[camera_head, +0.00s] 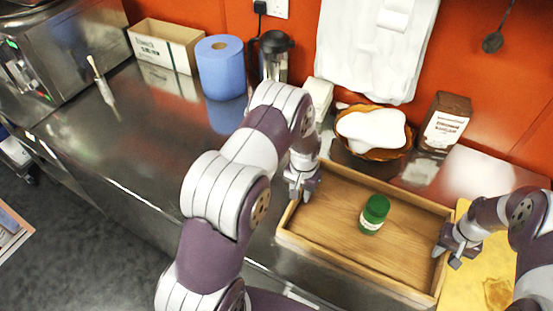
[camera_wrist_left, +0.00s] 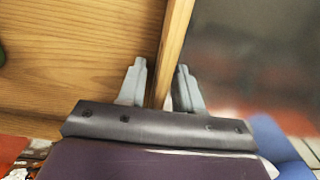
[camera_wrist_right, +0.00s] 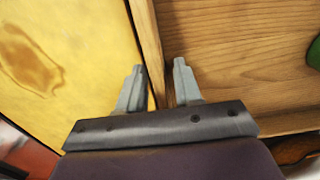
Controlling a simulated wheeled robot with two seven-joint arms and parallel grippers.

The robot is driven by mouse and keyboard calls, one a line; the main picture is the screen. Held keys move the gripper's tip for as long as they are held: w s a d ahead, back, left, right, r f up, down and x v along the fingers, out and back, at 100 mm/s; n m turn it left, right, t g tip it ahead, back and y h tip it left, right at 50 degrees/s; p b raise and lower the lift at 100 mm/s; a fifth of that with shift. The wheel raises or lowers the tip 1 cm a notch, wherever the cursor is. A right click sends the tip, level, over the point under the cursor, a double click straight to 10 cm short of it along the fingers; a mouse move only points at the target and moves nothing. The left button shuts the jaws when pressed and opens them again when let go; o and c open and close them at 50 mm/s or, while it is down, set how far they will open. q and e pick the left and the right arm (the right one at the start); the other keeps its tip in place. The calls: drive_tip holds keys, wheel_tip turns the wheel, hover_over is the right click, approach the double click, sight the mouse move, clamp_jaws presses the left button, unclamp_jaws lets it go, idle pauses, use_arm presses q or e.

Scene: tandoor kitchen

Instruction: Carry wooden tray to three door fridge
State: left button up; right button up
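The wooden tray (camera_head: 338,246) is a shallow rectangular box lying on the steel counter near its front edge. A small jar with a green lid (camera_head: 374,214) stands inside it. My left gripper (camera_head: 302,190) is at the tray's left wall; in the left wrist view its fingers (camera_wrist_left: 161,75) stand on either side of the wall with gaps showing. My right gripper (camera_head: 452,255) is at the tray's right wall; in the right wrist view its fingers (camera_wrist_right: 160,75) straddle that wall, also apart from it. The three door fridge is not recognisable in view.
A yellow board (camera_head: 490,262) lies right of the tray. Behind stand a basket with white cloth (camera_head: 372,130), a brown-and-white package (camera_head: 444,122), a French press (camera_head: 274,58), a blue paper roll (camera_head: 221,68) and an open carton (camera_head: 163,45). Grey floor (camera_head: 85,235) is open at front left.

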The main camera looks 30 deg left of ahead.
use_arm(q)
drive_tip(key=shift+r, duration=0.1)
use_arm(e)
drive_tip(key=shift+r, duration=0.1)
use_arm(q)
wheel_tip(320, 180, up, 12)
drive_tip(key=shift+f, duration=0.1)
use_arm(e)
drive_tip(key=shift+r, duration=0.1)
use_arm(q)
drive_tip(key=shift+w, duration=0.1)
use_arm(e)
wheel_tip(320, 180, up, 12)
idle(0.4)
